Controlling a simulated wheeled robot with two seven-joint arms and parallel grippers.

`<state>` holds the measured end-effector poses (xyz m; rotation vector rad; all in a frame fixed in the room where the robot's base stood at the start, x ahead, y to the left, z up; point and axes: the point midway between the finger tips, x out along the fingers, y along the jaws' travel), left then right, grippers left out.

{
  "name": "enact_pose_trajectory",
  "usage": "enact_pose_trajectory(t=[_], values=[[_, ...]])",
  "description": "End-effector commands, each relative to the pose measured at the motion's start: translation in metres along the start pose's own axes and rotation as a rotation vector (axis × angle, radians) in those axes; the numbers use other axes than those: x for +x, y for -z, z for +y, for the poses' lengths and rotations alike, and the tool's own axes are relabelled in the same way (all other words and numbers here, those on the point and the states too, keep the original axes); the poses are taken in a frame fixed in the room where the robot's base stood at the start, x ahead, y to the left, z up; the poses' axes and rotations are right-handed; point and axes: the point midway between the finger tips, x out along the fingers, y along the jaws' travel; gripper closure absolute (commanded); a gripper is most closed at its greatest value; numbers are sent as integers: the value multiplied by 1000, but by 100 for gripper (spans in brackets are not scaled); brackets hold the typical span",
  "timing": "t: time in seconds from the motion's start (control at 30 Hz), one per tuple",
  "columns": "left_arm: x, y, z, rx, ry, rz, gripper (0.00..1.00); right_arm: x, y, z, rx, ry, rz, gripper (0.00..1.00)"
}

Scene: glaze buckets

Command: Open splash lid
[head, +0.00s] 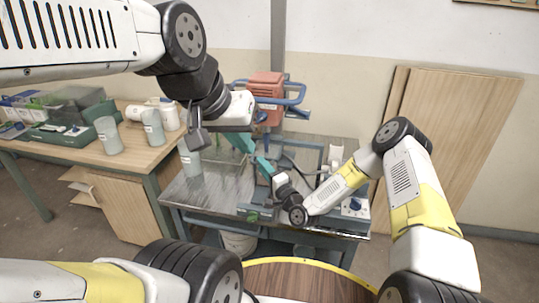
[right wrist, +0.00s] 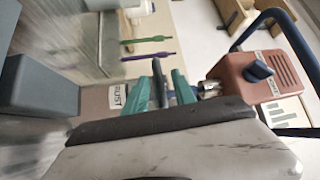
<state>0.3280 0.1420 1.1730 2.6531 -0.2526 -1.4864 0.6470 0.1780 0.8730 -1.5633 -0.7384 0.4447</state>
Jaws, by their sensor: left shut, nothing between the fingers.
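A mixer with a red head (head: 265,84) and blue side handles stands at the back of the grey metal worktable; its red body (right wrist: 247,78) shows right of centre in the right wrist view. I cannot clearly make out the splash lid; clear panels and a dark frame (head: 321,160) stand below the mixer. My left gripper (head: 198,138) is shut and empty, hanging left of the mixer. My right gripper (right wrist: 162,84) points at the mixer area; its teal fingers have a dark upright piece between them. Whether they grip it is unclear.
The metal worktable (head: 190,195) has a control box (head: 355,207) at its right. A white bucket (head: 238,243) stands under it. A wooden bench at left holds pale cups (head: 108,136) and a green-grey bin. A label reading RUST (right wrist: 117,97) shows in the right wrist view.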

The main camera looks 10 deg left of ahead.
Motion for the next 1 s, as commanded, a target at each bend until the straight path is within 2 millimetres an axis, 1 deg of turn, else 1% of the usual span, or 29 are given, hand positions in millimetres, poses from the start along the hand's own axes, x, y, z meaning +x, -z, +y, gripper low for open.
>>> enact_pose_trajectory(t=[0.03, 0.1, 0.2, 0.47, 0.57, 0.63, 1.0], values=[[0, 0, 0, 0, 0, 0, 100, 7, 0, 0, -2, 1, 0, 68], [0, 0, 0, 0, 0, 0, 100, 14, 0, 0, -2, 0, -1, 68], [0, 0, 0, 0, 0, 0, 100, 19, 0, 0, 0, -1, 0, 68], [0, 0, 0, 0, 0, 0, 100, 20, 0, 0, 0, -1, 0, 68], [0, 0, 0, 0, 0, 0, 100, 20, 0, 0, 0, -1, 0, 86], [0, 0, 0, 0, 0, 0, 100, 20, 0, 0, 0, -1, 0, 100], [0, 0, 0, 0, 0, 0, 100, 21, 0, -2, -2, 5, -1, 100]])
